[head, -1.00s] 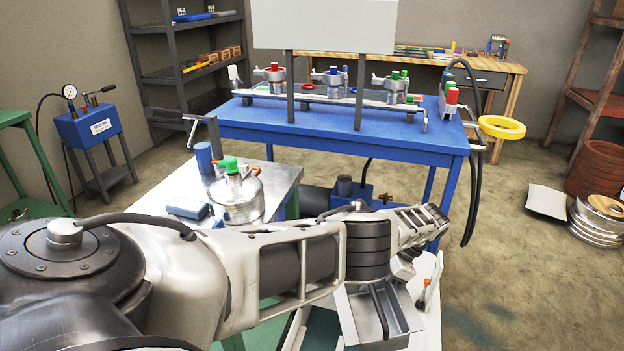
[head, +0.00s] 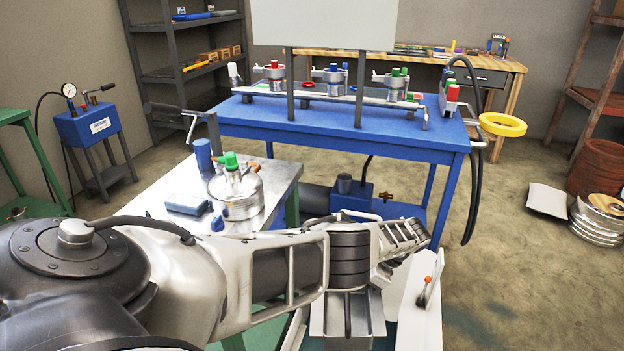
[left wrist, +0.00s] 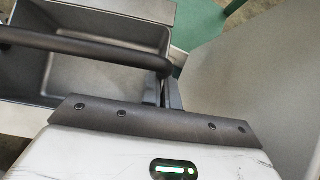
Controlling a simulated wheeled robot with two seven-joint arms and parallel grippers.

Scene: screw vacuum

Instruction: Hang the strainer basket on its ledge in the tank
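A grey metal open box with a dark bar handle, which looks like the strainer basket (head: 322,312), is below my left wrist in the head view. In the left wrist view its open inside (left wrist: 105,74) shows, with the dark bar (left wrist: 85,45) across it. My left gripper (left wrist: 165,92) is at the right end of this bar and appears shut on it; the fingertips are mostly hidden by the housing. I cannot pick out the tank or its ledge with certainty. My right gripper is in no view.
A white panel (head: 424,318) stands close to the right of the box. A metal-topped table (head: 290,178) with a green-capped canister (head: 236,192) lies behind my arm. The blue bench (head: 390,135) is farther back. Open floor is at the right.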

